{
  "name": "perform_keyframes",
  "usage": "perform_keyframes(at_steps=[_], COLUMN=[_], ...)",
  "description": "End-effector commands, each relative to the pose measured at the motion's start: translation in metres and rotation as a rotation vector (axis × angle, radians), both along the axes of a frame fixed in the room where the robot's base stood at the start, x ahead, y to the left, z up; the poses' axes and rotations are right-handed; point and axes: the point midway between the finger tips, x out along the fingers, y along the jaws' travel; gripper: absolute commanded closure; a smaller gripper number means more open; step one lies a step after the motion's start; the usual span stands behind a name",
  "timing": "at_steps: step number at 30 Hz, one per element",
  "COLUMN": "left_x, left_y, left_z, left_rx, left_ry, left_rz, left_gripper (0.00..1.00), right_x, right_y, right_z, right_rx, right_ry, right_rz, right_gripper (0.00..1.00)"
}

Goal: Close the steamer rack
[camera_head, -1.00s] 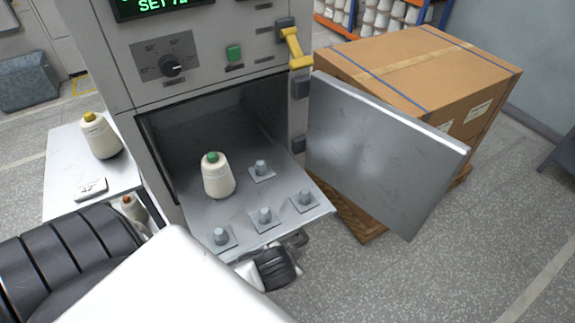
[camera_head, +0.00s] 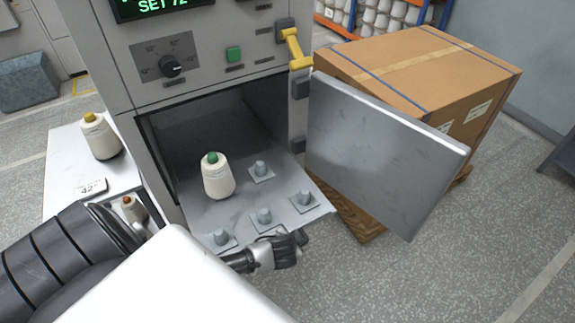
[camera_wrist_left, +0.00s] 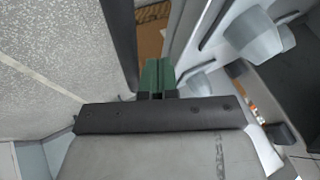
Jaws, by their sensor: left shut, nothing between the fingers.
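The steamer rack (camera_head: 240,212) is a grey metal tray sticking out of the steamer's open chamber. A cream bobbin with a green tip (camera_head: 217,176) stands upright at its left, and several bare pegs stand on it. My left gripper (camera_head: 296,246) is at the rack's front edge, covering the handle area; I cannot tell if it touches. In the left wrist view its green fingertips (camera_wrist_left: 158,76) are together and empty, with the rack's pegs (camera_wrist_left: 252,36) at upper right. My right gripper is not in view.
The steamer door (camera_head: 382,150) stands open to the right, beside a large strapped cardboard box (camera_head: 430,65). A side table (camera_head: 65,175) at left holds a yellow-tipped bobbin (camera_head: 100,136) and a label (camera_head: 91,187).

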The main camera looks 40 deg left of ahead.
Motion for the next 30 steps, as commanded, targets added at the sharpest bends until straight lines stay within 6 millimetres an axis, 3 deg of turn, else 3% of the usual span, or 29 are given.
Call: perform_keyframes(at_steps=[19,25,30], left_x=[0.006,0.016,0.032], left_y=[0.008,0.033,0.07], left_z=[-0.006,-0.006,-0.006], left_rx=[-0.001,0.002,0.004], left_ry=[0.0,-0.001,-0.002], left_rz=[0.001,0.004,0.005], left_gripper=[1.0,1.0,1.0], right_x=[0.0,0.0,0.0], right_y=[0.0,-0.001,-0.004], right_z=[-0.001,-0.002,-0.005], right_rx=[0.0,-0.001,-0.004], right_ry=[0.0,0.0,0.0], right_rz=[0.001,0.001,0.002], right_gripper=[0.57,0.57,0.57])
